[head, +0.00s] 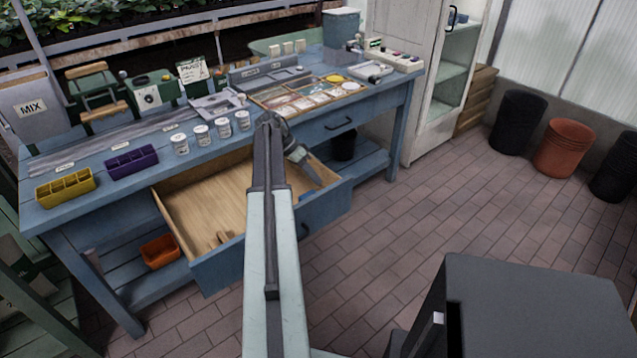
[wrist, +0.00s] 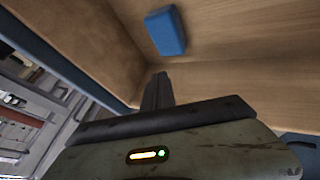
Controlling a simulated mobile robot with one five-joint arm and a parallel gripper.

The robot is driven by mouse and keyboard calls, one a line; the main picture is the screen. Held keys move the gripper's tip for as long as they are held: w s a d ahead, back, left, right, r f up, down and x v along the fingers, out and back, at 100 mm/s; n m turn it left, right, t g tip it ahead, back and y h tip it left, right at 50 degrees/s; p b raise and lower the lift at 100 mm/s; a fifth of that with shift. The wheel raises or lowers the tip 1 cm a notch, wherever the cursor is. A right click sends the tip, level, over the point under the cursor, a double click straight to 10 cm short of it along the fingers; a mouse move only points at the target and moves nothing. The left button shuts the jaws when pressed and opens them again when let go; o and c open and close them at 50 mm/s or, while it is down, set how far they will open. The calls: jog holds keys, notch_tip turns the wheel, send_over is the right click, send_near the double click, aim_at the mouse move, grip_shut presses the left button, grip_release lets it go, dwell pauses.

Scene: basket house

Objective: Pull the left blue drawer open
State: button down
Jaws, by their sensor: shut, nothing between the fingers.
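The left blue drawer (head: 215,268) stands pulled far out of the blue workbench (head: 60,212), with its bare wooden inside showing. Part of its dark handle (head: 305,230) shows on the front, just right of my arm, which hides the middle of the front. My gripper (head: 312,172) is shut and empty, angled down at the right part of the open drawer. In the wrist view its shut fingers (wrist: 157,92) are near the drawer's wooden inside, close to a small blue block (wrist: 166,31). I cannot tell whether the fingers touch the drawer.
The right drawer (head: 340,125) is shut. On the bench top are a yellow tray (head: 65,188), a purple tray (head: 131,162) and several white jars. An orange bin (head: 160,252) sits on the lower shelf. A white cabinet (head: 412,80) stands right of the bench.

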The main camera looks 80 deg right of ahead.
jog(key=p+v, duration=0.8)
jog(key=v, duration=0.2)
